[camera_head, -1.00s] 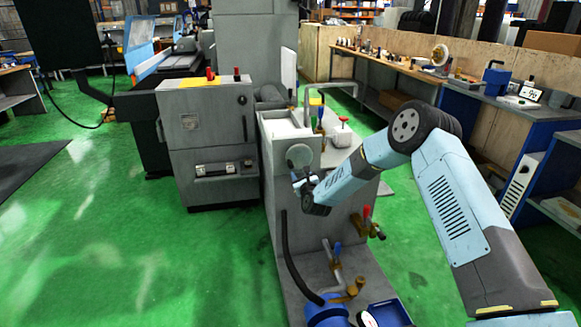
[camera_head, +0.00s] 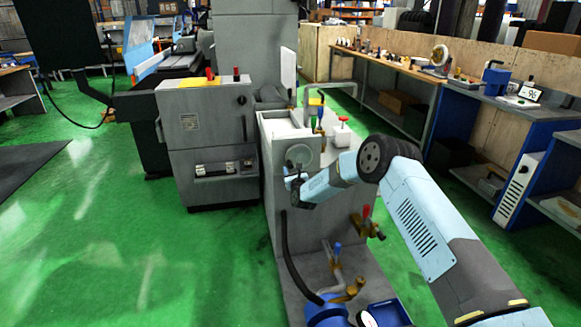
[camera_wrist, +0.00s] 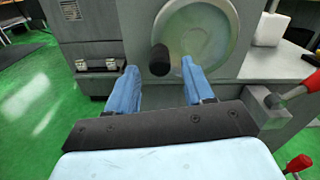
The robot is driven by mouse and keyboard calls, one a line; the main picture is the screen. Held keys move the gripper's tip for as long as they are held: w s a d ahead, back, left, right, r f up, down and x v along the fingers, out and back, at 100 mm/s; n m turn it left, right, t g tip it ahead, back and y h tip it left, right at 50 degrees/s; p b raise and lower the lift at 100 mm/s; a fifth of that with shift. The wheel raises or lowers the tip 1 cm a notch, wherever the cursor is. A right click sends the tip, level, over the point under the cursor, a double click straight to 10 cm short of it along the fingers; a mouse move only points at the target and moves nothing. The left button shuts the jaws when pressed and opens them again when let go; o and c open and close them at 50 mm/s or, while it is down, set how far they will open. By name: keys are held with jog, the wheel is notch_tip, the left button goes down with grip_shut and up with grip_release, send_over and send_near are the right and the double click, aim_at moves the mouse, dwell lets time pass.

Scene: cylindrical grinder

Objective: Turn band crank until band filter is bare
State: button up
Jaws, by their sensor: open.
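The band crank is a pale round disc (camera_head: 299,155) on the front of a grey tank (camera_head: 287,190), with a black handle knob (camera_wrist: 160,60). The disc also shows at the top of the wrist view (camera_wrist: 205,38). My gripper (camera_wrist: 157,78) is open, its two blue fingers pointing at the disc. The knob appears between the fingertips, nearer the right finger; I cannot tell whether either touches it. In the head view my gripper (camera_head: 291,184) is just below the disc. A pale surface in the tank's top (camera_head: 284,126) looks like the band filter; what lies on it is too small to tell.
A grey cabinet (camera_head: 205,140) stands left of the tank. A red-handled valve (camera_head: 367,212) and a blue pump (camera_head: 325,311) are low on the tank's right and front. A workbench (camera_head: 400,68) runs along the back right. Green floor is clear at left.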

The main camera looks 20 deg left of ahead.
aim_at(291, 167)
jog(key=shift+x, duration=2.3)
grip_shut()
